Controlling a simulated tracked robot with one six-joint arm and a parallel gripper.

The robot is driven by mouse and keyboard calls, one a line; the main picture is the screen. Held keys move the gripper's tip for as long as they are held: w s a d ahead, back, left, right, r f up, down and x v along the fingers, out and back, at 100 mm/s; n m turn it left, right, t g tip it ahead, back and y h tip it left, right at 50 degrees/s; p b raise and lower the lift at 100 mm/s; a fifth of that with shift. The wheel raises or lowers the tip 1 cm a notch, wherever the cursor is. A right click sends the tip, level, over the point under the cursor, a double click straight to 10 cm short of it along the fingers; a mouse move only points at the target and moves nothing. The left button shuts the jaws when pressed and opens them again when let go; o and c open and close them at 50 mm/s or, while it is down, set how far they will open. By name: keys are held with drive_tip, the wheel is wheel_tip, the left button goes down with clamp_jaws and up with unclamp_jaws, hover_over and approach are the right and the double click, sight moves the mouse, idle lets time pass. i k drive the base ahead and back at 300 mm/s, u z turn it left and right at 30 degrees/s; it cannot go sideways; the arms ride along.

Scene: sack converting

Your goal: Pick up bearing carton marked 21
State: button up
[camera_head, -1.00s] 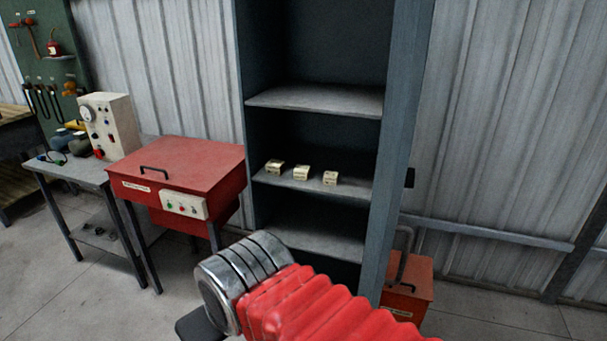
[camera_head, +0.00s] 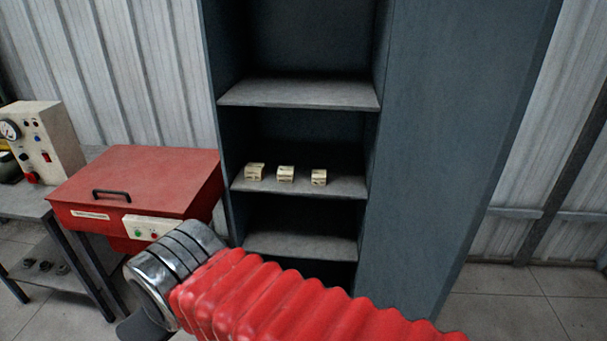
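Three small cream cartons stand in a row on a middle shelf of the grey cabinet: a left carton (camera_head: 254,172), a middle carton (camera_head: 286,174) and a right carton (camera_head: 319,177). Each has dark printing, too small to read, so I cannot tell which is marked 21. My arm, with a red ribbed sleeve and a metal end section, crosses the lower foreground, apart from the cartons. The gripper's fingers do not show.
The open cabinet (camera_head: 450,130) has a shelf above (camera_head: 300,94) and a shelf below (camera_head: 300,245) the cartons. A red lidded box (camera_head: 150,175) on legs stands left of it. A grey bench with a gauge unit (camera_head: 42,145) is at far left.

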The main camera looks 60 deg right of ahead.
sight(319, 177)
drive_tip(key=z, duration=0.3)
drive_tip(key=i, duration=0.8)
drive_tip(key=z, duration=0.8)
drive_tip(key=i, duration=0.8)
drive_tip(key=z, duration=0.4)
